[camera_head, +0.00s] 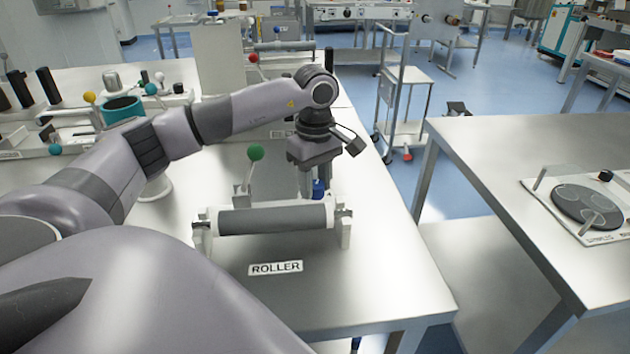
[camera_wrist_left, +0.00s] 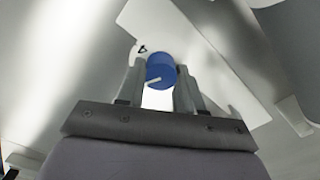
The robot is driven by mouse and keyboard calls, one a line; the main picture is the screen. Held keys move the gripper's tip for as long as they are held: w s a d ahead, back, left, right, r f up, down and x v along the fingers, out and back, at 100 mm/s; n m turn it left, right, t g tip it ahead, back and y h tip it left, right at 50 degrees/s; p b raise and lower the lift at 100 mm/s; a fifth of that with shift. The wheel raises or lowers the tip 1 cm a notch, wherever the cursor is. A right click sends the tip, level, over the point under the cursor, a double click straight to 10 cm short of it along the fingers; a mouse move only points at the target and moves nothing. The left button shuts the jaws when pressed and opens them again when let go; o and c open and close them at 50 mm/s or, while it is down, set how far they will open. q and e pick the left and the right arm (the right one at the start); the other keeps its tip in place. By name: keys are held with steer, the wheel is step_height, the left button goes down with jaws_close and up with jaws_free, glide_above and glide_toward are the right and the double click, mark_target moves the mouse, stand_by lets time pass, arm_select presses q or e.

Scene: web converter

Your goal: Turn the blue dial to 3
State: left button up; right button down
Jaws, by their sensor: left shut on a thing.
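The blue dial (camera_wrist_left: 160,72) sits between the two fingers of my left gripper (camera_wrist_left: 160,80) in the left wrist view. A pale pointer line crosses its face toward the lower left. One dark mark shows on the white plate above and left of the dial; I cannot read it as a number. In the head view my left gripper (camera_head: 312,188) points down behind the roller, and a small part of the blue dial (camera_head: 319,189) shows beside its fingers. The gripper is shut on the dial. The rest of the scale is hidden. My right gripper is not in view.
A grey roller (camera_head: 272,219) on a white stand lies just in front of the dial, with a "ROLLER" label (camera_head: 275,268) before it. A green-knobbed lever (camera_head: 255,154) stands to the left. The table's front right is clear.

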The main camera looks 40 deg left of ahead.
mark_target(315, 183)
arm_select(q)
steer(key=shift+r+m, duration=0.1)
steer(key=shift+m, duration=0.4)
steer(key=o, duration=1)
steer(key=shift+r, duration=3.55)
